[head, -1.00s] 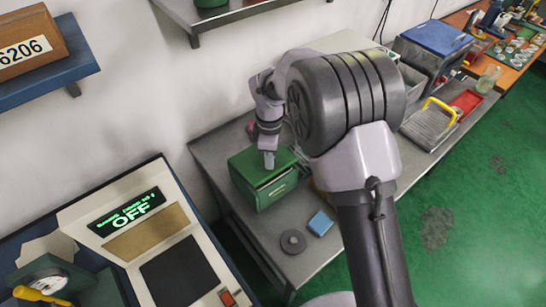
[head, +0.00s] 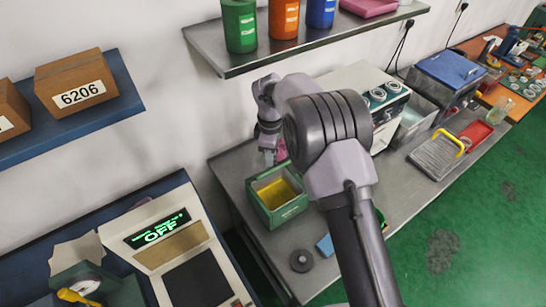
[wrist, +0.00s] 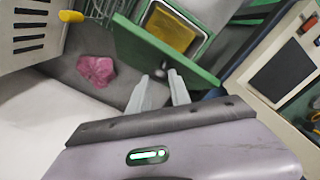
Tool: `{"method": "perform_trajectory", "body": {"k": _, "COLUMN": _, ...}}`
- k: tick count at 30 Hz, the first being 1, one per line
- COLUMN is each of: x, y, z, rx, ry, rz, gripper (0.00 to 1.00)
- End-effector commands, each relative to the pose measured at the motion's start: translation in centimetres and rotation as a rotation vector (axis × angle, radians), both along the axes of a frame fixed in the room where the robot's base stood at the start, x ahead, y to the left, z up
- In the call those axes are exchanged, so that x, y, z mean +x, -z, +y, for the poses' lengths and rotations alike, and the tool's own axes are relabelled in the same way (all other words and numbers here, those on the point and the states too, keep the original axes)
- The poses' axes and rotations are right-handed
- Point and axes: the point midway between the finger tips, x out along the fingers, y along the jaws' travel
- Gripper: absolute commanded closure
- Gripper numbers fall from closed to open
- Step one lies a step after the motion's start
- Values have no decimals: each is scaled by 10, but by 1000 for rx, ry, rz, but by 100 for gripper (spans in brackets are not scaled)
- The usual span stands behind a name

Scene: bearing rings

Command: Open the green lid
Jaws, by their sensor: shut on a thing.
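The green box (head: 287,213) stands on the grey bench in the head view. Its top is open and yellow shows inside. The box's open top (wrist: 203,42) is also at the upper middle of the wrist view. The green lid (wrist: 140,50) shows there as a long green panel beside the opening, near my fingertips. My gripper (wrist: 162,78) is shut on the lid at a small dark part near its edge; the exact contact is hard to see. In the head view my gripper (head: 268,157) is just behind the box, and the lid is hard to make out.
A dark disc (head: 301,260) and a blue block (head: 326,245) lie in front of the box. A shelf (head: 300,45) with coloured containers hangs above. A pink cloth (wrist: 96,70) lies on the bench. The scale (head: 180,250) stands at the left.

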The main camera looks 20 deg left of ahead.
Motion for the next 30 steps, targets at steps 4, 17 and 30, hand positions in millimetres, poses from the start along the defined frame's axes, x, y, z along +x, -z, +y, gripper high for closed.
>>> {"method": "perform_trajectory", "body": {"k": 4, "x": 4, "y": 3, "z": -1, "rx": -4, "ry": -4, "rz": -5, "gripper": 100}}
{"method": "perform_trajectory", "body": {"k": 17, "x": 4, "y": 4, "z": -1, "rx": -7, "ry": -3, "rz": -2, "gripper": 74}}
{"method": "perform_trajectory", "body": {"k": 30, "x": 1, "y": 5, "z": 0, "rx": -6, "ry": -1, "rz": 5, "gripper": 53}}
